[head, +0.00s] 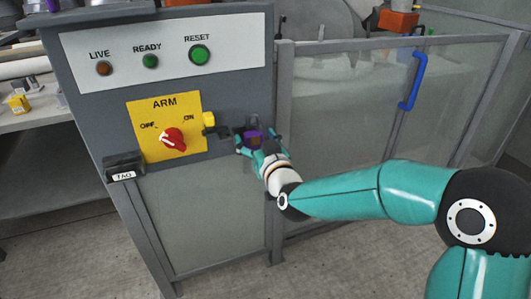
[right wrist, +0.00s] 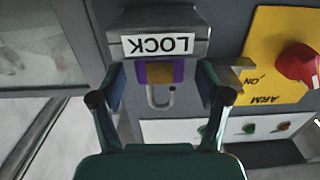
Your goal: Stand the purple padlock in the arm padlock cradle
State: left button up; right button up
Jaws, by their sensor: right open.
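The purple padlock (right wrist: 141,73) has a yellow-brown middle and a grey shackle; it also shows small in the head view (head: 253,135). The right wrist view is upside down, so the shackle points up, away from the cradle. The padlock's body meets the edge of the dark cradle labelled LOCK (right wrist: 188,22), which hides its lower end; how deep it sits I cannot tell. My right gripper (right wrist: 162,92) is open, its fingers on either side of the padlock with gaps showing. It also shows in the head view (head: 251,145). My left gripper is not in view.
The yellow ARM panel (head: 184,105) with its red knob (head: 172,139) is left of my right gripper. A yellow and dark fitting (head: 209,123) sticks out close beside it. A TAG holder (head: 123,168) is at lower left. A glazed gate (head: 350,130) with a blue handle (head: 414,80) stands right.

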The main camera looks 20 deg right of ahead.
jog(key=s, duration=1)
jog(key=shift+s+d, duration=0.2)
jog(key=shift+s, duration=0.2)
jog(key=shift+d, duration=0.1)
jog(key=s+f+g, duration=0.2)
jog(key=f+g, duration=0.2)
jog(key=f, duration=1.2)
jog(key=s+f+g, duration=0.2)
jog(key=f+g, duration=0.2)
jog(key=f, duration=1.1)
jog(key=s+a+f+m+g+y, duration=0.1)
jog(key=s+a+f+g+y, duration=0.15)
jog(key=s+f+g, duration=0.55)
jog(key=s+a+f+m+g+y, duration=0.1)
jog(key=s+a+f, duration=0.4)
jog(key=s, duration=0.6)
notch_tip(320, 180, up, 26)
jog(key=d+p, duration=0.1)
jog(key=p, duration=2.6)
jog(key=shift+s, duration=0.35)
